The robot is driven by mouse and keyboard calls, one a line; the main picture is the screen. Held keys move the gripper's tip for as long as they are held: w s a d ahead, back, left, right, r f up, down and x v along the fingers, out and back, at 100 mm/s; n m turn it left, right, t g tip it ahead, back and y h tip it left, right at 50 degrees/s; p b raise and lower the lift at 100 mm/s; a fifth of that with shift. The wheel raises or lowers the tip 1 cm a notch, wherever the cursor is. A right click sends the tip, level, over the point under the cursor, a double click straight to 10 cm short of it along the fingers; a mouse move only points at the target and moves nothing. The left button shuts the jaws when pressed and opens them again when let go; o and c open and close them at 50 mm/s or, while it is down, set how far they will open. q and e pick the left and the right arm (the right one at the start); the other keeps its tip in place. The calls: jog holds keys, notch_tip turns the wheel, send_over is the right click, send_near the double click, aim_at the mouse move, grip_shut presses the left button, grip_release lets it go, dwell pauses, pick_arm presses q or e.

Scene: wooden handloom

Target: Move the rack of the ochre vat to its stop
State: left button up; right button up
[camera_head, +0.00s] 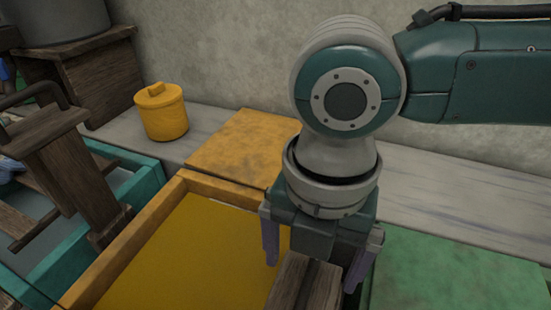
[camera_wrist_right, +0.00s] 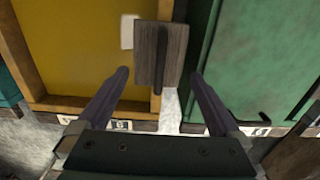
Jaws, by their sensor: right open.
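The ochre vat (camera_head: 135,240) has an orange-yellow rim and yellow liquid, in the middle of the head view; it also shows at upper left in the wrist view (camera_wrist_right: 80,104). A dark wooden piece with a handle, apparently its rack (camera_head: 305,285), stands at the vat's right side. In the wrist view this piece (camera_wrist_right: 147,55) has a dark bar along its middle. My right gripper (camera_head: 312,262) is open, pointing down above the wooden piece, with one finger to either side. In the wrist view the gripper (camera_wrist_right: 160,73) shows no visible contact. My left gripper is out of view.
A green-topped vat (camera_head: 465,275) lies to the right. A teal vat (camera_head: 60,250) with a wooden rack and post (camera_head: 75,180) is at left. A yellow lidded pot (camera_head: 161,112) stands on the grey ledge behind, next to an ochre board (camera_head: 240,145).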

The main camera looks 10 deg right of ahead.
aim_at(308, 278)
notch_tip(308, 278, down, 4)
jog(key=shift+b, duration=0.95)
jog(key=shift+f, duration=0.35)
jog(key=shift+c, duration=0.2)
jog(key=c, duration=0.8)
grip_shut()
jog(key=shift+r, duration=0.15)
